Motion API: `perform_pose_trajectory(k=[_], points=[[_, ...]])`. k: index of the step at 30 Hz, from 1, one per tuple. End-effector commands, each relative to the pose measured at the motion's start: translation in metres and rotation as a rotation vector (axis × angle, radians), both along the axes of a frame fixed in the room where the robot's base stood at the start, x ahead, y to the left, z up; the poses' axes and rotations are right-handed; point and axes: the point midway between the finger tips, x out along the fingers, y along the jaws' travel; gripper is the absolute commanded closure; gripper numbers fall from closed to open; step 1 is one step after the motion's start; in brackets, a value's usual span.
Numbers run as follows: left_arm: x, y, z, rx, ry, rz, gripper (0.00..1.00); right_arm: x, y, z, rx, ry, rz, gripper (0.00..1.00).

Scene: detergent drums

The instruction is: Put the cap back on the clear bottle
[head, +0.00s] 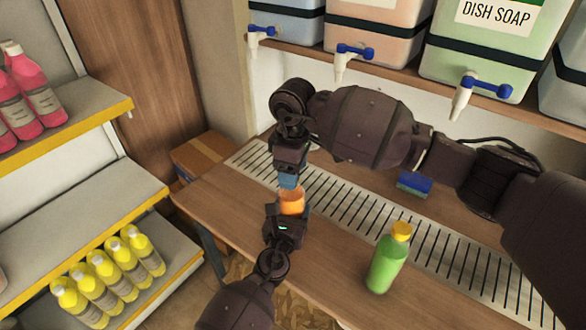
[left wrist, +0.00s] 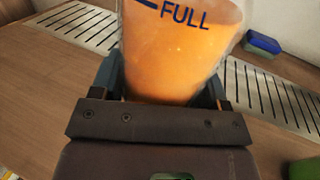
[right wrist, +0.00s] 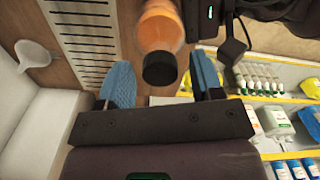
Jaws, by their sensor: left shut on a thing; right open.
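The clear bottle holds orange liquid. Its body (head: 291,203) shows in the head view, and its "FULL" mark (left wrist: 185,45) in the left wrist view. My left gripper (head: 287,212) is shut around the bottle and holds it over the bench. The black cap (right wrist: 160,68) sits on the bottle's neck end in the right wrist view; I cannot tell how tight it is. My right gripper (right wrist: 160,85) is open, its blue fingers on either side of the cap with gaps visible. In the head view, the right gripper (head: 288,182) hides the cap from above.
A green bottle with a yellow cap (head: 388,262) stands on the bench (head: 235,205) to the right. A blue sponge (head: 414,185) lies by the drain grate (head: 345,205). Drums with taps (head: 468,92) overhang behind. A white funnel (right wrist: 35,55) shows in the right wrist view.

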Motion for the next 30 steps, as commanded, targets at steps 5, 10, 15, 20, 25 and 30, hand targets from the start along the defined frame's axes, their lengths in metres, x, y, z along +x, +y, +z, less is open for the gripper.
perform_pose_trajectory(k=[5, 10, 15, 20, 25, 30], points=[[0.000, 0.000, 0.000, 0.001, 0.000, 0.000, 0.98, 0.000, 0.000, 0.007, 0.000, 0.000, 0.001, 0.40], [0.000, 0.000, 0.000, 0.001, 0.000, 0.000, 0.98, 0.000, 0.001, 0.027, 0.002, 0.000, 0.001, 0.40], [0.000, 0.000, 0.000, 0.001, 0.000, 0.000, 0.98, 0.000, 0.000, 0.042, 0.001, 0.000, 0.001, 0.40], [0.000, 0.000, 0.000, 0.001, 0.000, 0.000, 0.98, 0.000, 0.000, 0.045, 0.000, 0.000, 0.001, 0.40], [0.000, 0.000, 0.000, 0.000, 0.000, 0.000, 0.98, 0.000, 0.000, 0.045, 0.000, 0.000, 0.001, 0.43], [0.000, 0.000, 0.000, 0.000, 0.000, 0.000, 0.98, 0.005, 0.001, 0.056, -0.003, -0.022, 0.003, 0.43]])
